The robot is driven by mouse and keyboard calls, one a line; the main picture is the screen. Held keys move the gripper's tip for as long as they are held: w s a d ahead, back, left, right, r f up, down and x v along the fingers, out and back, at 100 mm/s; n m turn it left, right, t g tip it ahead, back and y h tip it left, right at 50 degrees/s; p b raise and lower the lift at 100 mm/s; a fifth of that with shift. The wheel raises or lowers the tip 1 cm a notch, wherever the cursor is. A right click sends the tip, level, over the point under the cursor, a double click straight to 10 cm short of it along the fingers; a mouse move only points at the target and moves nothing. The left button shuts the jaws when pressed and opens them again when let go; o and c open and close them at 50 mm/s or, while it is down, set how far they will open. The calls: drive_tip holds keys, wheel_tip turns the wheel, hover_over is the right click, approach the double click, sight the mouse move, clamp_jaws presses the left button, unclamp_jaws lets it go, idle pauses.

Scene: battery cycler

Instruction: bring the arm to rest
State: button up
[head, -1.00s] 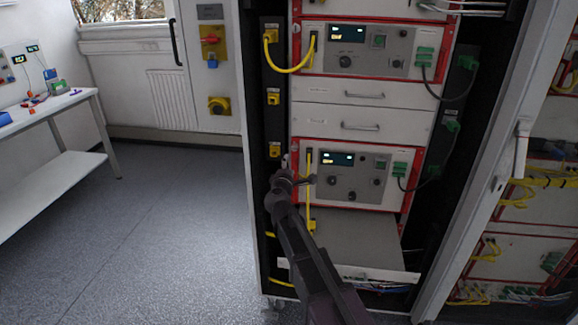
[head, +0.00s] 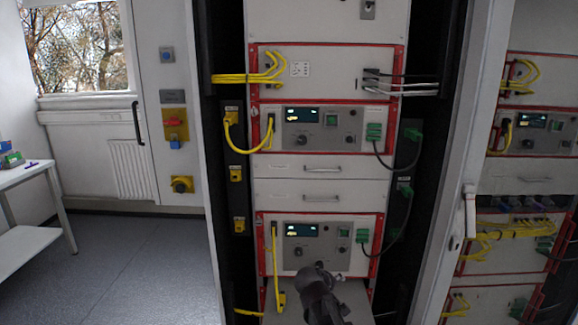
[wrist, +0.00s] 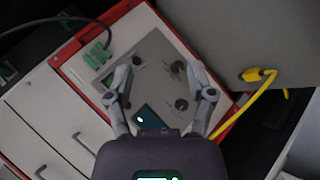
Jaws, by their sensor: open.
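My arm (head: 322,296) shows at the bottom of the head view, in front of the lower cycler unit (head: 318,262); the fingertips cannot be made out there. In the wrist view my gripper (wrist: 160,80) is open, with its two grey fingers apart and nothing between them. Behind the fingers is the grey panel of a red-framed unit with knobs and a small display (wrist: 148,117). A yellow cable (head: 275,262) hangs down the left of the lower unit, its lower plug (head: 281,300) near the shelf; a yellow plug (wrist: 254,75) also shows in the wrist view.
An upper cycler unit (head: 318,140) sits above two drawers (head: 322,168). Green plugs (head: 362,236) and dark cables line the right side. The open rack door (head: 466,150) stands at right. A white table (head: 25,178) is far left, with open floor (head: 140,260) between.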

drive_tip(key=s+d+f+m+g+y+p, duration=0.1)
drive_tip(key=s+m+g+y, duration=0.2)
drive_tip(key=s, duration=0.6)
drive_tip(key=s+d+f+m+g+y+p, duration=0.1)
drive_tip(key=s+d+m+g+y+p, duration=0.1)
drive_tip(key=s, duration=0.6)
drive_tip(key=m+g+y, duration=0.1)
drive_tip(key=g, duration=0.1)
drive_tip(key=shift+s+f+g, duration=0.2)
drive_tip(key=shift+s+g, duration=0.1)
drive_tip(key=shift+s, duration=0.1)
drive_tip(key=shift+d, duration=0.1)
